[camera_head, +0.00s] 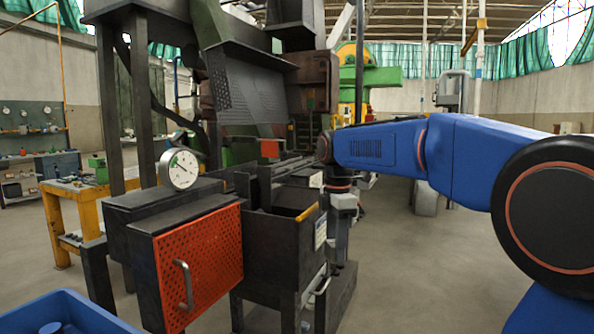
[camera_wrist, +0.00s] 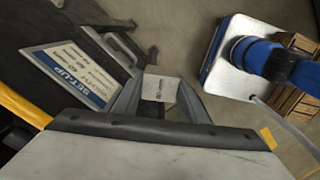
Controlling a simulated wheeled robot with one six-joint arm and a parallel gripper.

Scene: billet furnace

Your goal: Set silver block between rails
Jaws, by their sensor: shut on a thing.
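The silver block (camera_wrist: 160,87) shows in the wrist view as a small pale piece with faint dark marking, between the two grey fingers of my gripper (camera_wrist: 160,98). My gripper is shut on it, with floor visible behind. In the head view my gripper (camera_head: 343,207) hangs below the wrist, just right of the dark machine (camera_head: 285,240). I cannot make out the block there. Dark rails (camera_head: 283,168) seem to run along the top of the machine, left of my wrist; their gap is not clear at this angle.
A dial gauge (camera_head: 180,169) stands on a dark box with an orange perforated door (camera_head: 199,268). A blue bin (camera_head: 68,312) is at bottom left. A setup sign (camera_wrist: 80,72) lies close left of the fingers. Open floor (camera_head: 440,270) is on the right.

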